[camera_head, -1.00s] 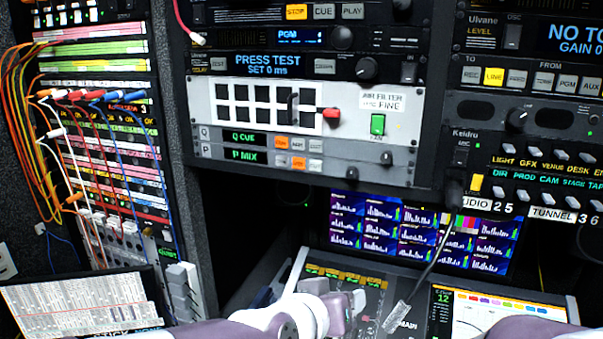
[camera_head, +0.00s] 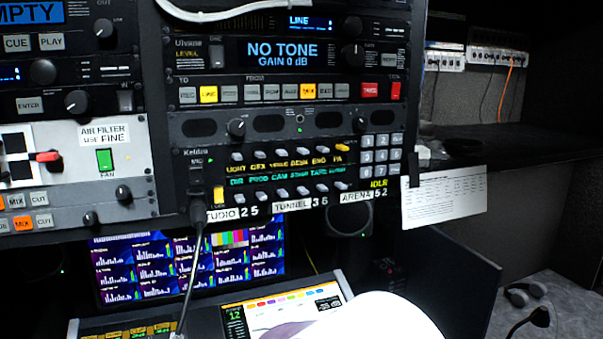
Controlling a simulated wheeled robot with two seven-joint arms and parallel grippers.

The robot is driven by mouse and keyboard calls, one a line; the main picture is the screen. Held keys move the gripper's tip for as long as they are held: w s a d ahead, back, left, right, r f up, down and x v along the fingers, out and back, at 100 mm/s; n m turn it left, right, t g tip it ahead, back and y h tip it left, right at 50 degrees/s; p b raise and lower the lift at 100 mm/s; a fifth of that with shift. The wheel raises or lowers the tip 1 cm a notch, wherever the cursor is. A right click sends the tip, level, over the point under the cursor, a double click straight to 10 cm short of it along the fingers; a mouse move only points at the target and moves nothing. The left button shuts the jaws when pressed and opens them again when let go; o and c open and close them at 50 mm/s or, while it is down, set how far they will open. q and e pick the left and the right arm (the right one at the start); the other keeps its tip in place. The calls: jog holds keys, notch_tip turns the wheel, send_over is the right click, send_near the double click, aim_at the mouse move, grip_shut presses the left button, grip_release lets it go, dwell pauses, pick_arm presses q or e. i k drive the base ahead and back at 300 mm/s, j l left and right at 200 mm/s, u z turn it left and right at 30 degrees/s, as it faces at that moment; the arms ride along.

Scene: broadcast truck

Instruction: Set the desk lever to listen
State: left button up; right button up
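The intercom panel (camera_head: 285,172) marked Keldru is in the middle of the head view. It has an upper and a lower row of small pale levers with lit labels. The desk lever (camera_head: 297,152) is in the upper row above the label DESK, between the VENUE and ENG levers. It is too small to tell its position for sure. Neither gripper is in view. Only a white and purple part of my own arm shows at the bottom edge, below the panel and apart from it.
A black cable (camera_head: 190,270) hangs from the panel's left side. A monitor wall (camera_head: 185,265) and a touchscreen (camera_head: 283,308) lie below. A paper sheet (camera_head: 445,197) hangs right of the rack. A gooseneck microphone (camera_head: 540,316) and headphones (camera_head: 525,293) are at lower right.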

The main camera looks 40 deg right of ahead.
aim_at(303, 151)
jog(key=z, duration=1.45)
